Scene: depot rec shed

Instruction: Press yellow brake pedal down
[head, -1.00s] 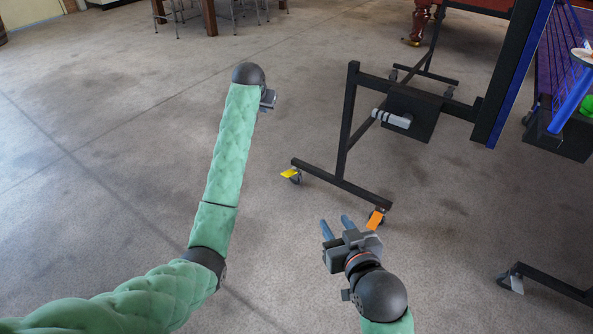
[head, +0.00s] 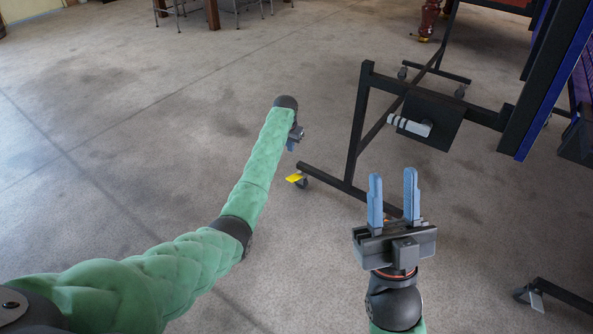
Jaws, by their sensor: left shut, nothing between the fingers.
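The yellow brake pedal (head: 294,178) sits on a caster at the left end of the black frame's foot bar, near the floor. It sticks out to the left and looks raised. My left gripper (head: 290,146) is above the pedal, apart from it in the picture, and points downward. Its fingers are small and partly hidden by the wrist; it is shut and empty. My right gripper (head: 393,199) is open and empty, its two blue fingers pointing up in the picture.
The black wheeled frame (head: 357,125) of a folded table stands at the right, with a grey-striped handle (head: 410,125) on it. Another caster foot (head: 530,298) is at the lower right. The concrete floor at left is clear. Table legs stand far back.

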